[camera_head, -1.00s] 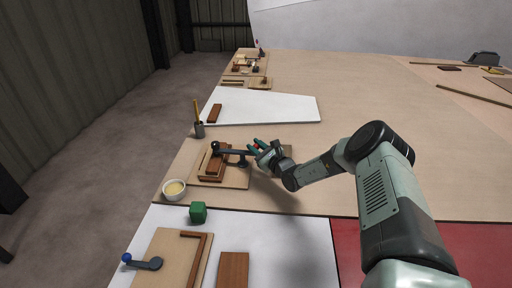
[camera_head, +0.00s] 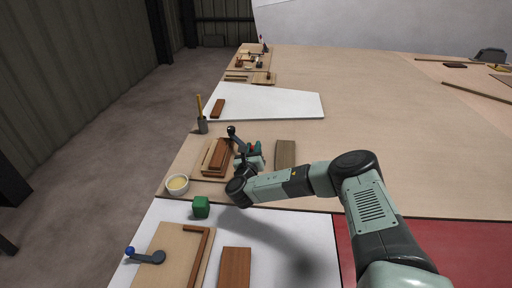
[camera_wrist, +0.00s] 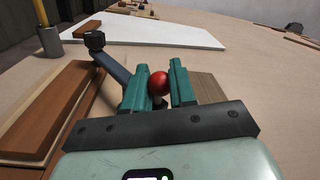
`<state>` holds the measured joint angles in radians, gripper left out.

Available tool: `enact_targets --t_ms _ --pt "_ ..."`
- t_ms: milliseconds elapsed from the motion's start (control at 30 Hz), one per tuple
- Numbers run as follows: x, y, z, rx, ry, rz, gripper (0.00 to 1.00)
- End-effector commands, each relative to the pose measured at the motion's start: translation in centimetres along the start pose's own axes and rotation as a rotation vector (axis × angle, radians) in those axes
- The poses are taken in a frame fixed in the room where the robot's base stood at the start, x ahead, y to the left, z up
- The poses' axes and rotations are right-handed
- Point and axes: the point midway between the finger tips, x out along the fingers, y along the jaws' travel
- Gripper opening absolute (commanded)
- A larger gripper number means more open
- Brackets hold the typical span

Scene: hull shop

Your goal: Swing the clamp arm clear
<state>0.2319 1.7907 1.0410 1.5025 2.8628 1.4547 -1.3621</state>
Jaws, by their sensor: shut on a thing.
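The clamp arm (camera_head: 239,142) is a dark bar with a black knob-like end, near a stack of brown wood pieces (camera_head: 216,158) on a thin wooden board. In the wrist view the arm (camera_wrist: 113,66) runs from the black end at upper left down behind my left finger. The black end appears beyond the stack's far right corner; exact clearance is hard to judge. My gripper (camera_head: 254,149) is shut on the red ball knob (camera_wrist: 158,83), which shows between its teal fingers in the wrist view. The clamp's pivot is hidden by my gripper.
A grey-brown block (camera_head: 285,153) lies just right of my gripper. A white bowl (camera_head: 177,184), a green cube (camera_head: 201,207) and a dark cup with a yellow stick (camera_head: 202,125) stand nearby. A blue-knobbed clamp (camera_head: 147,257) is at the front. The table farther right is largely clear.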

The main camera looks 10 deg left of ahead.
Motion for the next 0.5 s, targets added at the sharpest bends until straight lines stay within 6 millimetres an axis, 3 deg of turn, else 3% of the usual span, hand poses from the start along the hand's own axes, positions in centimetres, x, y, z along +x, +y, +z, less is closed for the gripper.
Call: enact_targets --t_ms 500 --pt "-1.4 2.1 0.6 -0.002 0.155 -0.461 0.0"
